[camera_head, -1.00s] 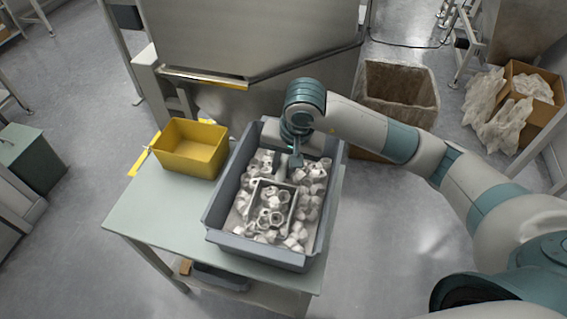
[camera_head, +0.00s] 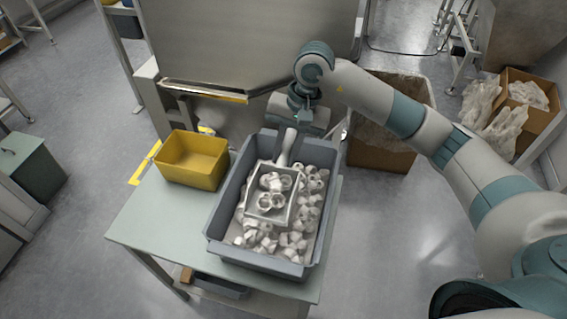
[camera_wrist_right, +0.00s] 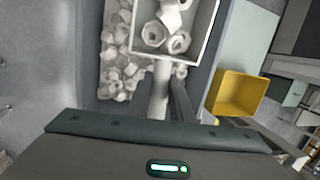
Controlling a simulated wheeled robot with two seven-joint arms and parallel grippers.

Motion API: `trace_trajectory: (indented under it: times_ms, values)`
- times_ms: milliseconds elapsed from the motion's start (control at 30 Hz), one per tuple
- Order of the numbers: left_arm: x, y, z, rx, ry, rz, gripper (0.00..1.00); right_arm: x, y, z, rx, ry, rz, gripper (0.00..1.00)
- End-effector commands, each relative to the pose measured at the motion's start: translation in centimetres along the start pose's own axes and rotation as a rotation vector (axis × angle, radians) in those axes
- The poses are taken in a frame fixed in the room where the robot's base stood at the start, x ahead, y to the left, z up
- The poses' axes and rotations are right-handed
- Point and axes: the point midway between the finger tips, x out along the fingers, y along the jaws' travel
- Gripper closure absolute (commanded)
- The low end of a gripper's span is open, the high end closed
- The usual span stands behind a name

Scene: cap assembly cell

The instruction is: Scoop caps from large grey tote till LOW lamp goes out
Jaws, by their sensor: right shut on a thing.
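The large grey tote (camera_head: 223,205) stands on the table and holds many loose white caps (camera_head: 311,200). My right gripper (camera_head: 289,140) is shut on the handle of a square white scoop (camera_head: 291,208), above the far half of the tote. Several caps (camera_head: 270,190) lie in the scoop. In the right wrist view the scoop (camera_wrist_right: 196,55) with caps in it is beyond the gripper (camera_wrist_right: 165,110), its pale handle (camera_wrist_right: 159,90) running back between the fingers. My left gripper is not in view. I see no LOW lamp.
A yellow bin (camera_head: 192,160) sits left of the tote on the pale green table (camera_head: 150,225). A large metal hopper or machine (camera_head: 250,45) rises behind. A cardboard box (camera_head: 385,150) stands on the floor behind right. The table's front left is clear.

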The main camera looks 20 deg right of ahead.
Motion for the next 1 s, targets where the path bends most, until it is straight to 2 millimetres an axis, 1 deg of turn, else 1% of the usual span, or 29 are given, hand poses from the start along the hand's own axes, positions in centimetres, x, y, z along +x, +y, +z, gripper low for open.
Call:
trace_trajectory:
  times_ms: [33,133,500,700,1000]
  values:
    - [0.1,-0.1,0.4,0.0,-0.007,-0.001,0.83,-0.6,-0.1,-0.3,0.001,0.001,-0.001,1.0]
    - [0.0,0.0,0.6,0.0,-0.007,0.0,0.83,-1.6,-0.3,-0.8,0.002,-0.005,-0.001,1.0]
    - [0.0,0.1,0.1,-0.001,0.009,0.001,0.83,-5.2,-0.9,-2.4,0.007,-0.022,-0.002,1.0]
    - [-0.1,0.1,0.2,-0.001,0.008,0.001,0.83,-6.2,-1.0,-2.8,0.006,-0.028,-0.002,1.0]
    - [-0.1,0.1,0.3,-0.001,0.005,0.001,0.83,-6.4,-1.1,-2.9,0.006,-0.03,-0.002,1.0]
